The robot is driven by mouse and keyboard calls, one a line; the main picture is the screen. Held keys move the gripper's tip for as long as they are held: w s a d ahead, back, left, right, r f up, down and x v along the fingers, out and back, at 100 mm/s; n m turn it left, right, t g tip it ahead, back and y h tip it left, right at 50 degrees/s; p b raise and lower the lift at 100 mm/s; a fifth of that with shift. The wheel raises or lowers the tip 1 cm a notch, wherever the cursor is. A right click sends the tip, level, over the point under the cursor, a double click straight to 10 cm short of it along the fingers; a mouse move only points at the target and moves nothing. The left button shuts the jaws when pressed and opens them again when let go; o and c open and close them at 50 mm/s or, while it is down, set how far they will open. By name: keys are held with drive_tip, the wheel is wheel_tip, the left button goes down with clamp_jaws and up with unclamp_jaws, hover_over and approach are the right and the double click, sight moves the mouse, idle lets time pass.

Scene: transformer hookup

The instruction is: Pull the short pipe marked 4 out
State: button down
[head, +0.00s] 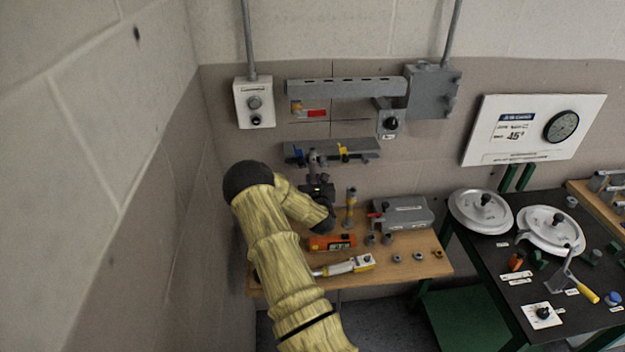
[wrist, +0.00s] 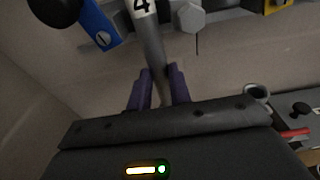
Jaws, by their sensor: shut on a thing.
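The short grey pipe (wrist: 152,48) has a white band with a black 4 at the top of the wrist view. My gripper (wrist: 159,85) has its purple fingers shut on the pipe, one on each side, below the band. The pipe's upper end is cut off by the frame edge. In the head view my gripper (head: 318,190) is just below the grey wall rail (head: 365,147), and the pipe is too small and too covered to make out well. I cannot tell whether the pipe is seated in its fitting.
A blue-handled part (wrist: 98,24) and a grey hexagonal fitting (wrist: 190,18) flank the pipe closely. Below is a wooden bench (head: 436,265) with an orange device (head: 332,242), a yellow-handled tool (head: 345,266) and a grey box (head: 405,213). The wall stands close on the left.

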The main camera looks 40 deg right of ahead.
drive_tip(key=shift+r, duration=0.7)
drive_tip(key=c, duration=1.2)
unclamp_jaws()
drive_tip(key=shift+s+f, duration=0.1)
drive_tip(key=shift+f+v, duration=0.15)
drive_tip(key=shift+v, duration=1.05)
drive_tip(key=shift+f+v, duration=0.15)
drive_tip(key=shift+v, duration=1)
drive_tip(key=shift+s+a, duration=0.1)
drive_tip(key=shift+a, duration=0.05)
